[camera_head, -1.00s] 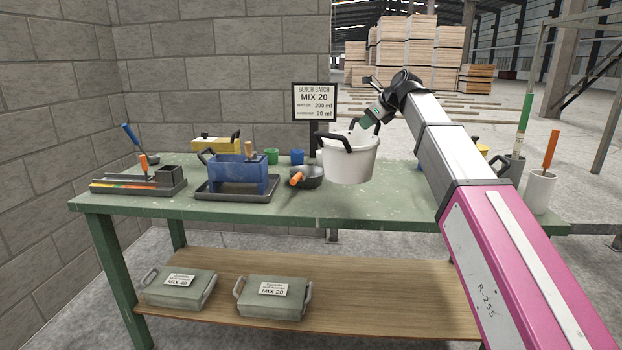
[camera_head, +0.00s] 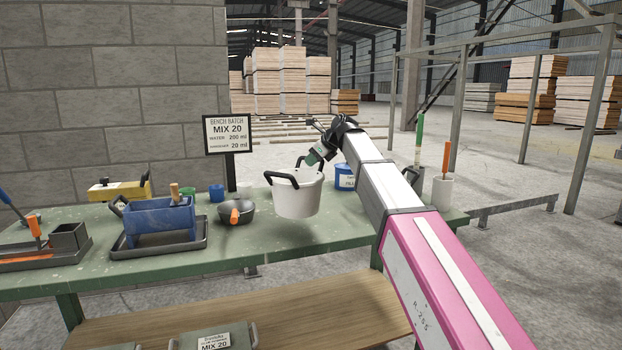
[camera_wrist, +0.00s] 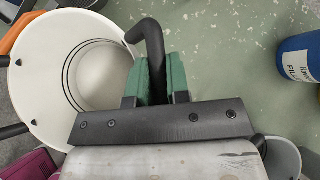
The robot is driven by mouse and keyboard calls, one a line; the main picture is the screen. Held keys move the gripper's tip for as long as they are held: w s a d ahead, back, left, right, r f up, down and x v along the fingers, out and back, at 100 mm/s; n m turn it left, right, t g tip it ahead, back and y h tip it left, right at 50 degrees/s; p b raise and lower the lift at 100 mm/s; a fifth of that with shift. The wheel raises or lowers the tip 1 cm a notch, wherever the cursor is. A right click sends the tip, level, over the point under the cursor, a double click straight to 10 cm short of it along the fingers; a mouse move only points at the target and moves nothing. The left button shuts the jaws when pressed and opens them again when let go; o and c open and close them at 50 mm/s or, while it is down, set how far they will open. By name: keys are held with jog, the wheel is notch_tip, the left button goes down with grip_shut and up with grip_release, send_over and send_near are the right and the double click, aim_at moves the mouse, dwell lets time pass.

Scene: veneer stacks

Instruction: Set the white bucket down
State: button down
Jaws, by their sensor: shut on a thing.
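The white bucket (camera_head: 297,195) has two black handles and hangs over the green bench (camera_head: 330,228) in the head view. My gripper (camera_head: 316,155) is shut on the bucket's right-hand black handle. In the wrist view the green finger pads of my gripper (camera_wrist: 157,80) close around that black handle, and the open white bucket (camera_wrist: 35,62) lies to their left, looking empty. The bucket looks upright. Its base appears a little above the bench top, but a gap is hard to judge.
A blue container (camera_head: 345,178) stands right of the bucket, also in the wrist view (camera_wrist: 299,58). A dark pan (camera_head: 236,210) with an orange handle is close on its left. A blue box on a tray (camera_head: 160,244) sits farther left. Bare bench lies in front.

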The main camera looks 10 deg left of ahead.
jog(key=w+f, duration=0.4)
jog(key=f, duration=0.2)
jog(key=shift+d+f, duration=0.3)
jog(key=shift+d, duration=0.15)
jog(key=c, duration=1.1)
grip_release()
jog(key=shift+r, duration=0.1)
jog(key=v, duration=1.2)
